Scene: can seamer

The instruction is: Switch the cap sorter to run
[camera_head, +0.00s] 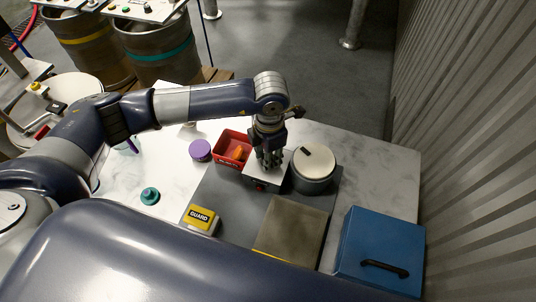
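No label in view names the cap sorter. A round grey drum with a cream lid (316,164) and a short black handle or lever on top stands on the dark mat. Just left of it is a small white box (258,184) with a red button or light on its front. My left gripper (270,163) points down over this white box, right beside the drum. Its fingers hide part of the box top. At this size I cannot tell whether they touch it or how far apart they are. My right gripper is not in view.
A red bin (221,153) with an orange item stands left of the gripper. A yellow GUARD block (201,219), a grey-brown plate (291,229) and a blue case (381,248) lie nearer. A purple cap (201,150) and teal cap (150,196) sit left. A corrugated wall (465,140) rises right.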

